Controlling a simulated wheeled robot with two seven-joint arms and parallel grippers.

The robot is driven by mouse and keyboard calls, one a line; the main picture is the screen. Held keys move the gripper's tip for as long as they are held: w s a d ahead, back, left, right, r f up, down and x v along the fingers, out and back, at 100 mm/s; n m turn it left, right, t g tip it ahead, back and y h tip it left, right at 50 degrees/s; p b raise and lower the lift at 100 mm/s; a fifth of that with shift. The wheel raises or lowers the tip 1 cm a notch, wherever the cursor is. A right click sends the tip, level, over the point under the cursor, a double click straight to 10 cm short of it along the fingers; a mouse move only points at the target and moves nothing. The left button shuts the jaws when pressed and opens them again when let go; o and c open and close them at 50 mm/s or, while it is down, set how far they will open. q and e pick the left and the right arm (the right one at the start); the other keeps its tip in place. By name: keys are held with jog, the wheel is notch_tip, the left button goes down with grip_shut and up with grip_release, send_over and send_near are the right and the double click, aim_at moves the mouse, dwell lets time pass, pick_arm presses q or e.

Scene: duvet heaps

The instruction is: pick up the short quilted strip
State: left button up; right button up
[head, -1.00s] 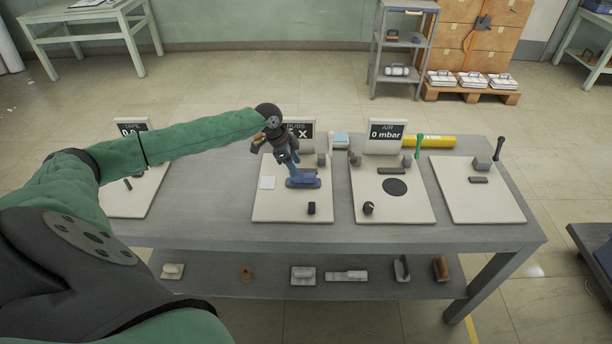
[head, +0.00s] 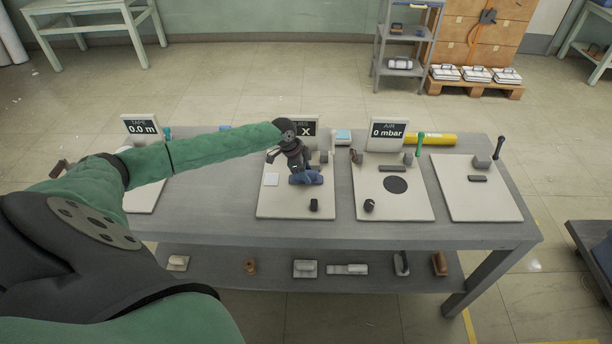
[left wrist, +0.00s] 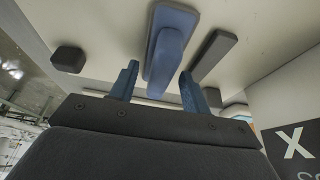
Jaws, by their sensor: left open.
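I cannot make out a quilted strip in either view. A blue tool with a raised grip (head: 312,179) lies on a pale board (head: 285,209) on the grey bench. It also shows in the left wrist view (left wrist: 170,48). My left gripper (head: 300,172) is over this blue tool, pointing down. In the left wrist view its two blue fingers (left wrist: 160,72) are apart, one to each side of the raised grip. I cannot tell whether they touch it. My right gripper is not in view.
A dark block (left wrist: 68,58) and a dark bar (left wrist: 213,55) lie near the blue tool. Signs (head: 388,132) stand behind the boards. A yellow cylinder (head: 437,139) lies at the bench's back. The lower shelf (head: 220,275) holds several small items.

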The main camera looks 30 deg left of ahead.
pick_arm(q)
jog(key=shift+f, duration=0.25)
dwell(0.6)
grip_shut()
